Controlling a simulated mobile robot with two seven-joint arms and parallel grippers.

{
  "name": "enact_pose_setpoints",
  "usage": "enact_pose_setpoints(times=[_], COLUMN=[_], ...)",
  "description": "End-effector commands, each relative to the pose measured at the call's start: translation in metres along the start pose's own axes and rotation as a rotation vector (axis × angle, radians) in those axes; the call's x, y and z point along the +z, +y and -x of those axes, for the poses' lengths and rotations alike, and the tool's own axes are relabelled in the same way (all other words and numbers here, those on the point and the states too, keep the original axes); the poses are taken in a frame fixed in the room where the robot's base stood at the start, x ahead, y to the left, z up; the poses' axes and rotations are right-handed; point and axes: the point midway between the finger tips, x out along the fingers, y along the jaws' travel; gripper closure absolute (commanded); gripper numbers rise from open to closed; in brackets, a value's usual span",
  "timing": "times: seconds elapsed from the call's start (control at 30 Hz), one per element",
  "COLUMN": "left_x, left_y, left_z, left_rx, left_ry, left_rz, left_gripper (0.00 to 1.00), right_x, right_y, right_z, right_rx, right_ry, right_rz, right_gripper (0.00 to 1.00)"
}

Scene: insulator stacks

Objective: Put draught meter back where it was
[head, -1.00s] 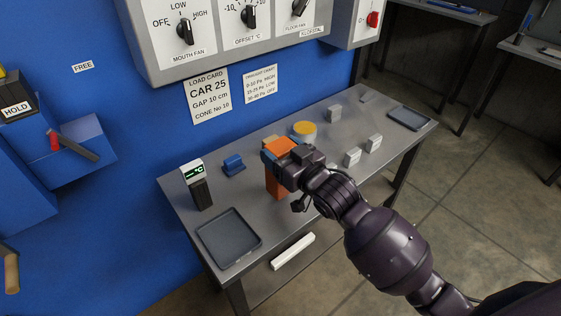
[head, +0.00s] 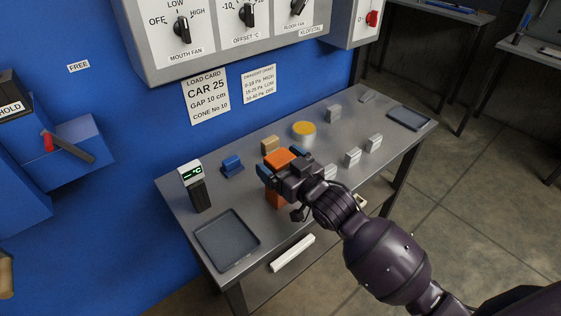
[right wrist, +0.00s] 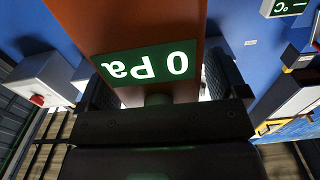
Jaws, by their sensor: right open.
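The draught meter is an orange upright box (head: 281,157) at the middle of the grey workbench, near its front edge. It appears to stand on the bench, though its base is partly hidden behind my right arm. My right gripper (head: 282,165) is open around the meter, with one finger on each side. In the right wrist view, the meter's green display (right wrist: 150,66) reads "0 Pa" upside down, between the two dark fingers. A thin gap shows beside the right-hand finger. My left gripper is not in view.
The workbench (head: 232,195) also holds a white-topped thermometer (head: 192,175), a blue block (head: 232,166), a tan block (head: 270,145), a yellow-topped can (head: 304,131) and several grey blocks. Dark trays lie at the left (head: 227,240) and right ends (head: 409,118). The control box hangs above.

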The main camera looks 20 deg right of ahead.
Motion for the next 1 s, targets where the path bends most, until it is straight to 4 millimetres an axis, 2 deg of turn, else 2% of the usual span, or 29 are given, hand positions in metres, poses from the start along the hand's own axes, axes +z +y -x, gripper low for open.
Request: enact_pose_setpoints(times=[0.17,0.27,0.8,1.0], left_x=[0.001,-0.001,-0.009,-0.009], left_y=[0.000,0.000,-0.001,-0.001], left_z=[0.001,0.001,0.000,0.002], left_rx=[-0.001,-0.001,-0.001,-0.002], left_ry=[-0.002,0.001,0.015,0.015], left_rz=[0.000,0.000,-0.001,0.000], left_gripper=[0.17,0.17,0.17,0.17], right_x=[-0.004,-0.002,-0.003,-0.003], right_y=[0.000,0.000,0.000,0.000], right_z=[0.000,0.009,0.094,0.114], right_rx=[0.000,0.001,0.000,0.000], right_ry=[0.001,-0.001,-0.002,-0.001], right_rz=[0.001,0.000,0.000,0.000], right_gripper=[0.09,0.09,0.09,0.09])
